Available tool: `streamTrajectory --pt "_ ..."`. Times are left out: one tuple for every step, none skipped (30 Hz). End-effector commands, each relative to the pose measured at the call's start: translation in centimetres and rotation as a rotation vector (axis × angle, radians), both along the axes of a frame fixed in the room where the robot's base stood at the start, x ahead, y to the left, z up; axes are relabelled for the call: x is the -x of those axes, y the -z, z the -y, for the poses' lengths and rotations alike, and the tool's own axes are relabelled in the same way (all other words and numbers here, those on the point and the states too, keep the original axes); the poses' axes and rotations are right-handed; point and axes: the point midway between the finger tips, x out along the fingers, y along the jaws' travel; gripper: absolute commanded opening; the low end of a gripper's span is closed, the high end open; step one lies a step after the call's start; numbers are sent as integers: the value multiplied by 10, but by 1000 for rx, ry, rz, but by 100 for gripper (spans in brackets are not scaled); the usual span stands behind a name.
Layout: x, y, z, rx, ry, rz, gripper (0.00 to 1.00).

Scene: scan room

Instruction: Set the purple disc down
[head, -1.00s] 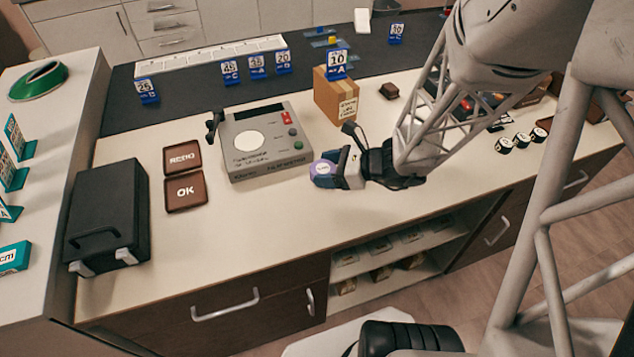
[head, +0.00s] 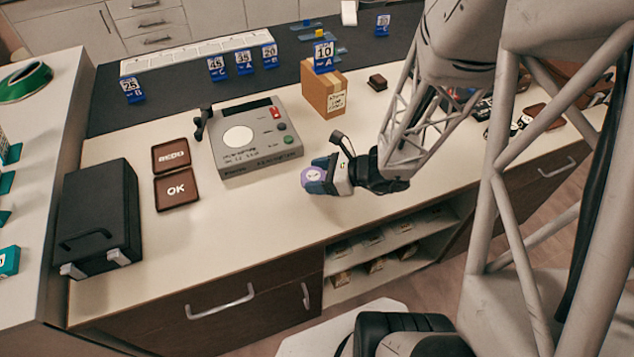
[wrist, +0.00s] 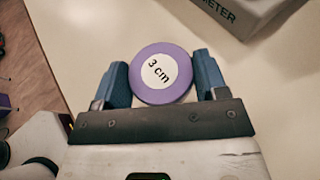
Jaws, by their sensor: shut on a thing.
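The purple disc (head: 314,178) has a white label, which reads "3 cm" in the wrist view (wrist: 160,72). My gripper (head: 322,176) is shut on it, with one blue finger on each side of the disc in the wrist view (wrist: 161,80). The disc is at the front part of the cream counter (head: 250,215), right of and in front of the grey meter device (head: 255,140). I cannot tell whether the disc touches the counter or hangs just above it.
Brown trays marked REDO (head: 170,154) and OK (head: 177,189) lie left of the meter. A black case (head: 98,215) stands at the far left. A cardboard box (head: 324,93) stands behind my gripper. The counter in front of the meter is clear.

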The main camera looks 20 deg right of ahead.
Motion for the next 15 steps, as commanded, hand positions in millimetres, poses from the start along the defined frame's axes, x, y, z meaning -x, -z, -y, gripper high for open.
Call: streamTrajectory --pt "1 5 0 -1 1 -4 41" --pt "1 9 0 -2 0 -4 41" --pt "1 13 0 -2 0 -4 41" --pt "1 16 0 -1 -1 -3 41" --pt "0 19 0 -2 -1 -3 41" --pt "0 23 0 -2 0 -3 41" --pt "0 26 0 -2 0 -3 41" --pt "0 27 0 -1 0 -2 41" --pt "0 29 0 -1 0 -1 41" --pt "0 30 0 -1 0 -1 41" --pt "0 30 0 -1 0 -1 41" --pt "0 30 0 0 0 0 41" --pt "0 30 0 0 0 0 41" --pt "0 30 0 0 0 0 41" --pt "0 30 0 0 0 0 41"
